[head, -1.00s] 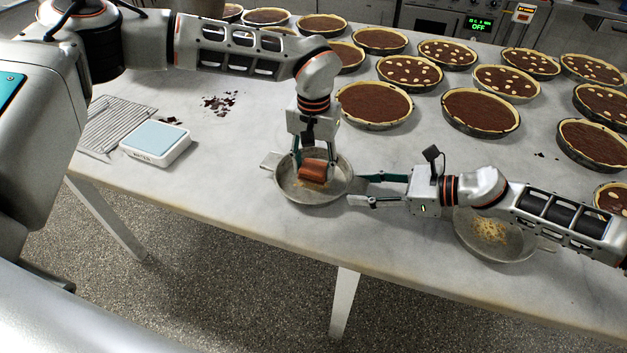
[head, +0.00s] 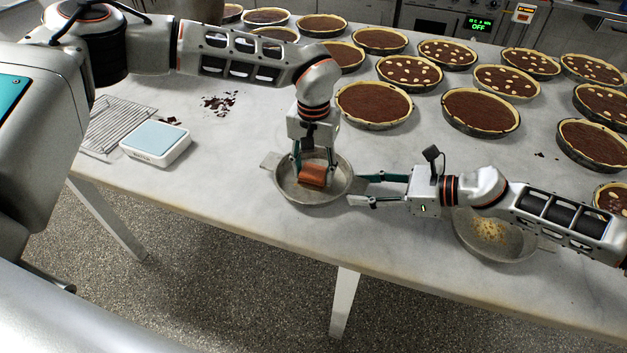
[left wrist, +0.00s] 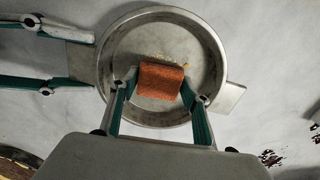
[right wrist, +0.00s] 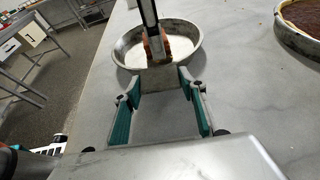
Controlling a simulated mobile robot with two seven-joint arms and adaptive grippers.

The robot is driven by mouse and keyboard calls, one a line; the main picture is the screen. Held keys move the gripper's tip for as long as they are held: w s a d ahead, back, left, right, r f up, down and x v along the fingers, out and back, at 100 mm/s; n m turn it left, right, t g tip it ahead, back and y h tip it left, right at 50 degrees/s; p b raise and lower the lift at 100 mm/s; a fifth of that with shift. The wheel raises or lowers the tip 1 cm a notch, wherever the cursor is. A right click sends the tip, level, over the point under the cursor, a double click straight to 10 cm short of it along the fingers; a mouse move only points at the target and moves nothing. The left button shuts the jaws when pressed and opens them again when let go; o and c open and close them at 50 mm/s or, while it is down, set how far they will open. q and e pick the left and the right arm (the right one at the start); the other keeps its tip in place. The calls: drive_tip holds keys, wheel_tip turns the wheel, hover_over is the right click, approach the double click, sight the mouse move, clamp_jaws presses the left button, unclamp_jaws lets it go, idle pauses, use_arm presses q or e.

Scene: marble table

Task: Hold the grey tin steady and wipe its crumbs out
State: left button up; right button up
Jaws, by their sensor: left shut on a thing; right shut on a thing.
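The round grey tin (head: 300,193) sits on the marble table near its front edge, with a flat tab on each side. My left gripper (head: 313,172) points down into the tin and is shut on a rust-brown sponge-like pad (head: 312,176), which also shows in the left wrist view (left wrist: 160,82). A few pale crumbs (left wrist: 186,65) show beside the pad; the floor under it is hidden. My right gripper (head: 354,189) reaches in from the right, shut on the tin's near tab (right wrist: 156,78). The tin looks level.
A second tin (head: 500,250) with crumbs lies partly under my right arm. Several chocolate tarts (head: 375,105) fill the back and right. A scale (head: 155,145), a wire rack (head: 105,125) and chocolate shavings (head: 220,102) lie left.

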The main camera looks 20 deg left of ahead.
use_arm(q)
drive_tip(key=shift+f, duration=0.25)
use_arm(e)
drive_tip(key=shift+s+d+f, duration=0.1)
drive_tip(key=shift+f, duration=0.25)
use_arm(q)
drive_tip(key=shift+d, duration=0.1)
drive_tip(key=shift+s+d+r, duration=0.1)
drive_tip(key=shift+d, duration=1.15)
drive_tip(key=shift+a+r, duration=0.1)
drive_tip(key=shift+a, duration=1.7)
drive_tip(key=shift+a, duration=0.1)
